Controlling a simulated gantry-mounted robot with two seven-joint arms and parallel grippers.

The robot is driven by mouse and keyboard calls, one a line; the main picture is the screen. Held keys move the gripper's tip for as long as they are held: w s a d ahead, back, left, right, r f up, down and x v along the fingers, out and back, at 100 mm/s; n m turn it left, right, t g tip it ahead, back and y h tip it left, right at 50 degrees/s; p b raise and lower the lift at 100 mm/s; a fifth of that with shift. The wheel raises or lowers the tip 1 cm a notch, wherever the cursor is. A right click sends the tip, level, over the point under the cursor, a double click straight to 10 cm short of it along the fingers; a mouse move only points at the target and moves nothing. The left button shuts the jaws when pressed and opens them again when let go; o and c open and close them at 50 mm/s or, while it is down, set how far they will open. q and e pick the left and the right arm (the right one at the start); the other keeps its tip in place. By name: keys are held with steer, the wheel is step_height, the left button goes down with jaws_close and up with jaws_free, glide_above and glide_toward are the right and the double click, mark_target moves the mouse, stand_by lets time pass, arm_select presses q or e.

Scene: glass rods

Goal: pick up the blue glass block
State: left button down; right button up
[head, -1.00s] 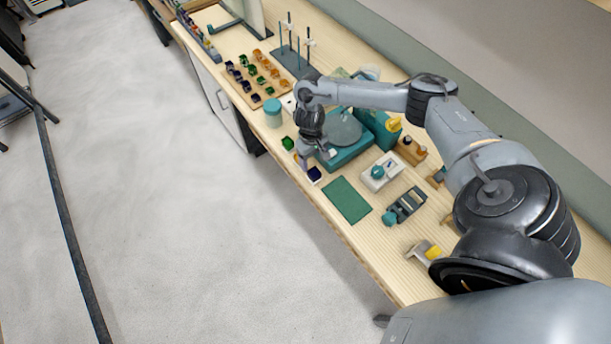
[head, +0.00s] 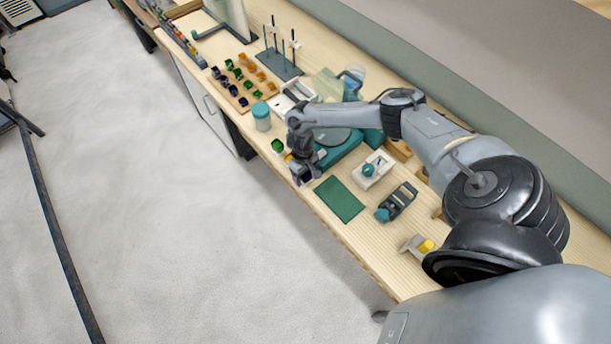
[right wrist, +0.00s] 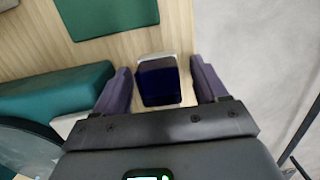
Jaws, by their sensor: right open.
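The blue glass block (right wrist: 158,84) is dark blue with a pale far edge. In the right wrist view it lies on the wooden bench between the two fingers of my right gripper (right wrist: 161,68), with a gap on each side. The fingers are open, one on either side of the block. In the head view my right gripper (head: 302,174) is low over the front edge of the bench and hides most of the block. My left gripper does not show.
A green mat (head: 339,199) lies just right of the gripper. A teal machine with a round plate (head: 335,137) stands close behind. A green block (head: 278,146) and a teal jar (head: 261,116) stand to the left. The bench edge is near.

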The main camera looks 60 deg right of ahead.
mark_target(307, 174)
steer(key=c, duration=1.2)
steer(key=shift+r, duration=0.1)
steer(key=shift+r, duration=0.8)
step_height(307, 174, up, 3)
steer(key=shift+s+f, duration=0.1)
steer(key=shift+f, duration=0.1)
steer(key=shift+s+d+r, duration=0.25)
steer(key=shift+s+r, duration=0.85)
steer(key=shift+s, duration=0.8)
steer(key=shift+s+d+r, duration=0.3)
steer(key=shift+s+r, duration=0.85)
steer(key=shift+s, duration=0.75)
steer(key=shift+s+d+r, duration=0.25)
steer(key=shift+s+r, duration=0.85)
steer(key=shift+s, duration=0.8)
